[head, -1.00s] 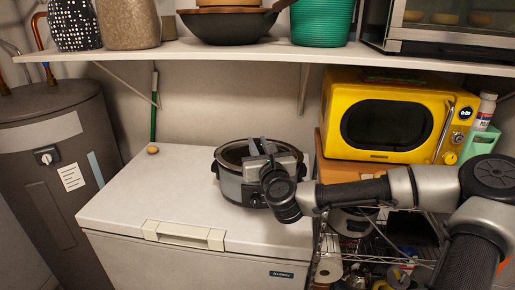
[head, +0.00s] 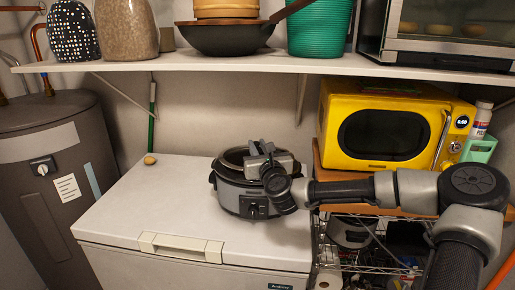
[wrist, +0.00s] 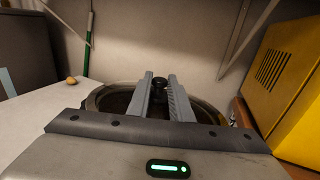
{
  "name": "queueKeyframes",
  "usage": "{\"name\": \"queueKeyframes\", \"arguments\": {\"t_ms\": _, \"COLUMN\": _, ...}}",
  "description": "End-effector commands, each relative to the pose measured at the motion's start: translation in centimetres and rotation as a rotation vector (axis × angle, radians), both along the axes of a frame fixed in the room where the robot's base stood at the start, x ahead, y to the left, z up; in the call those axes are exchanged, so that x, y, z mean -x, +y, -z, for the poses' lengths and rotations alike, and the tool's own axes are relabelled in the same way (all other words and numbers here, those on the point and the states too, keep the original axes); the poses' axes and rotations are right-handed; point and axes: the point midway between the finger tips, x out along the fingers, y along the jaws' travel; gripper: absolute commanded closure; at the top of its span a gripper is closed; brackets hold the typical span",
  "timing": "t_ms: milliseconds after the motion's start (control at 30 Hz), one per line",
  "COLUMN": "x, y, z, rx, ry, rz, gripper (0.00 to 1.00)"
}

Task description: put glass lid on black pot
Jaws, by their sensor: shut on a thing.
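The black pot (head: 238,200) is a slow cooker with a grey body and a front dial, standing upright on the right part of the white freezer top. The glass lid (head: 233,157) is a dark, see-through disc over the pot's mouth; its rim also shows in the wrist view (wrist: 98,97). My gripper (head: 257,149) is above the pot. In the wrist view its two fingers are shut on the lid's black knob (wrist: 160,85). My gripper hides part of the lid, and I cannot tell whether its rim touches the pot.
The white freezer (head: 140,205) has clear room left of the pot; a small round brown object (head: 150,160) lies at its back. A yellow microwave (head: 390,130) stands close on the right. A loaded shelf (head: 200,63) runs overhead.

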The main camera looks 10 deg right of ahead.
Motion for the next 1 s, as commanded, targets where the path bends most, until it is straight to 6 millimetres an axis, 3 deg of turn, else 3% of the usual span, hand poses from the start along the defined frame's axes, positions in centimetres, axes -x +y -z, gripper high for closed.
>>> {"name": "queueKeyframes", "arguments": {"t_ms": 1000, "x": 0.13, "y": 0.07, "z": 0.39, "rx": 0.001, "ry": -0.003, "rz": 0.0, "gripper": 1.0}}
